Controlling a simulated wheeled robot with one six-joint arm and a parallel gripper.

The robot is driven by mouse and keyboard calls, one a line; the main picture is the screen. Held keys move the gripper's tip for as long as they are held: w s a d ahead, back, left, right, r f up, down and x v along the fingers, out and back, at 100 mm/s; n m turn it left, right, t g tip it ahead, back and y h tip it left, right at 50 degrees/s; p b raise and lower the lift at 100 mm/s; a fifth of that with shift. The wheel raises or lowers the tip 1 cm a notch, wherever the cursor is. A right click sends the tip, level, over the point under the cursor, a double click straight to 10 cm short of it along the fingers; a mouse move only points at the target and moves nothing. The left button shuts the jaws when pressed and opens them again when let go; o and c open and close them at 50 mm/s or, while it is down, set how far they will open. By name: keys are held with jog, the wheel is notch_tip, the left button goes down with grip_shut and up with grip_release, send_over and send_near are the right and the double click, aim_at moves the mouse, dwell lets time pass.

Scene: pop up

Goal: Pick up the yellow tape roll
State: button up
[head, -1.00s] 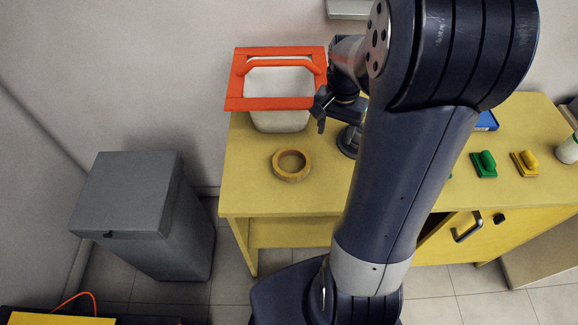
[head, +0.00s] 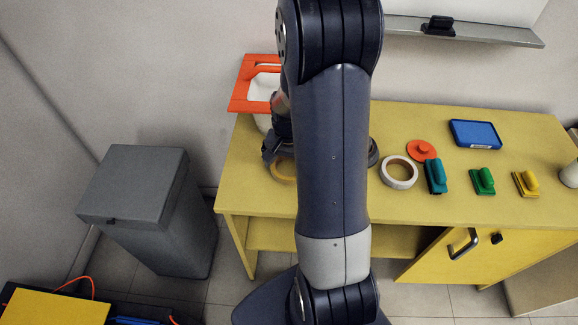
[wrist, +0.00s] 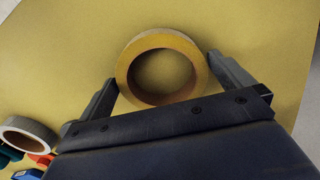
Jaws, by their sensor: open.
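The yellow tape roll (wrist: 128,62) lies flat on the yellow table (wrist: 265,50). In the wrist view my open gripper (wrist: 160,72) has one finger at its left side and one at its right, close to its outer edge; I cannot tell whether they touch it. In the head view the yellow tape roll (head: 281,170) is mostly hidden behind my arm and gripper, and only its left part shows.
An orange-rimmed white bin (head: 242,92) stands behind the roll. A grey bin (head: 135,190) stands left of the table.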

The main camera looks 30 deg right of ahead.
jog(key=c, duration=0.9)
jog(key=shift+r, duration=0.1)
